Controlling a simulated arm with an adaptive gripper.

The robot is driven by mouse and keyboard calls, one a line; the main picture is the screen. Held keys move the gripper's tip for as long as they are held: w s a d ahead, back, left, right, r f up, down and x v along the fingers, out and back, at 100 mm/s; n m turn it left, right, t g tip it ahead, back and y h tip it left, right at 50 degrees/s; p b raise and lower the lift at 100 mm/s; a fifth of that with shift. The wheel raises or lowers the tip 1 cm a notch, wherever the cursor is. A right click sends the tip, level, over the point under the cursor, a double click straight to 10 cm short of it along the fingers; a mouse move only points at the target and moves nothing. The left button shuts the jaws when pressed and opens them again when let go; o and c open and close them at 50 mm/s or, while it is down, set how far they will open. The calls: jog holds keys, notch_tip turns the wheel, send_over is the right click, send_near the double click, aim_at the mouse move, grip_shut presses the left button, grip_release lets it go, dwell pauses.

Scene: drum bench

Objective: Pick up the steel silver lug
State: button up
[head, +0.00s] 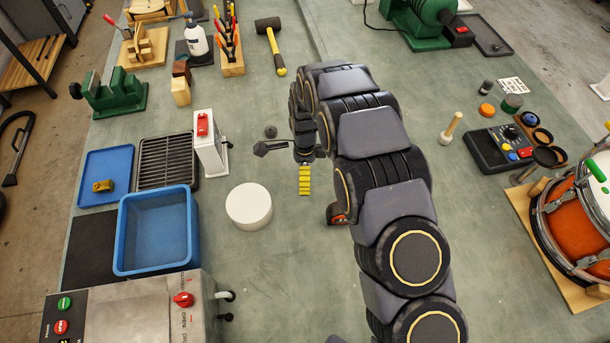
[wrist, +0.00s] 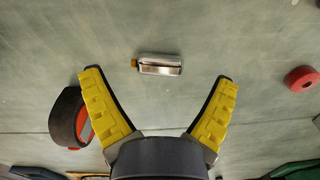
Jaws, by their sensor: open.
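The steel silver lug (wrist: 160,66) lies on the green bench top in the wrist view, a small shiny bar with a brass-coloured bit at its left end. My gripper (wrist: 160,77) is open and empty, its two yellow-padded fingers spread wide. The lug appears centred between the fingertips, with a clear gap on each side and no visible contact. In the head view my gripper (head: 283,170) hangs over the middle of the bench, and I cannot make out the silver lug there.
A round black-and-orange object (wrist: 72,116) lies close by the left finger. A red ring (wrist: 301,78) lies to the right. In the head view a white round block (head: 249,206), a blue bin (head: 157,258) and a blue tray (head: 105,163) with a brass-coloured piece stand left.

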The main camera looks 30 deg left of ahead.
jog(key=shift+f, duration=0.95)
jog(key=c, duration=1.2)
jog(key=shift+r, duration=0.2)
jog(key=shift+r, duration=0.25)
notch_tip(320, 180, up, 2)
jog(key=shift+w+r, duration=0.1)
jog(key=shift+r, duration=0.1)
jog(key=s+d+r, duration=0.1)
jog(key=r, duration=0.1)
jog(key=s+d+r, duration=0.1)
jog(key=r, duration=0.1)
jog(key=s+d+r, duration=0.1)
jog(key=d+r, duration=0.1)
jog(key=shift+s+r, duration=0.2)
jog(key=shift+s, duration=0.2)
jog(key=s+d+r, duration=0.1)
jog(key=s+d, duration=0.1)
jog(key=s+d+r, duration=0.1)
jog(key=s+d, duration=0.1)
jog(key=s+d+r, duration=0.1)
jog(key=s+d, duration=0.1)
jog(key=shift+r, duration=0.2)
